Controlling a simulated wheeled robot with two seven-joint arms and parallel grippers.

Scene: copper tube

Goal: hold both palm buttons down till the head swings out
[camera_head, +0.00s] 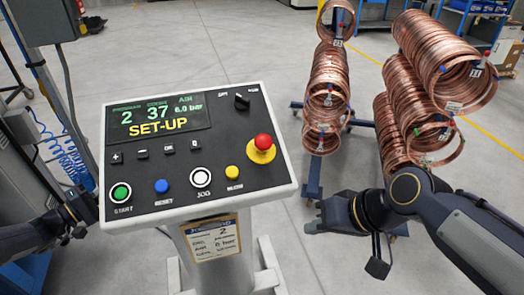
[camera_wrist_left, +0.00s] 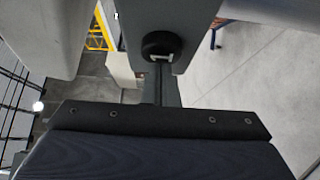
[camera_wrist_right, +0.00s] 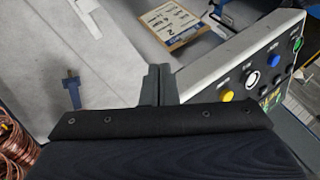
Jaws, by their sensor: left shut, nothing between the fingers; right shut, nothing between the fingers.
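The control console (camera_head: 283,187) stands in front of me, its display (camera_head: 155,122) reading SET-UP. Its lower row has a green START button (camera_head: 120,192), a blue RESET button (camera_head: 161,186), a white JOG button (camera_head: 201,178) and a yellow button (camera_head: 232,172). A red mushroom button (camera_head: 263,142) sits on a yellow base. I cannot identify the two palm buttons or the head. My right gripper (camera_head: 322,216) is shut and empty, right of the console; its fingers (camera_wrist_right: 155,82) show together. My left gripper (camera_head: 79,232) is shut and empty, left of the console, partly at the picture edge; its fingers also show (camera_wrist_left: 158,85).
Copper coils hang on a stand (camera_head: 328,80) and another (camera_head: 430,80) at the right, behind my right arm. A grey machine part with blue coiled hoses (camera_head: 70,160) is at the left. Grey floor (camera_head: 200,40) lies open behind the console.

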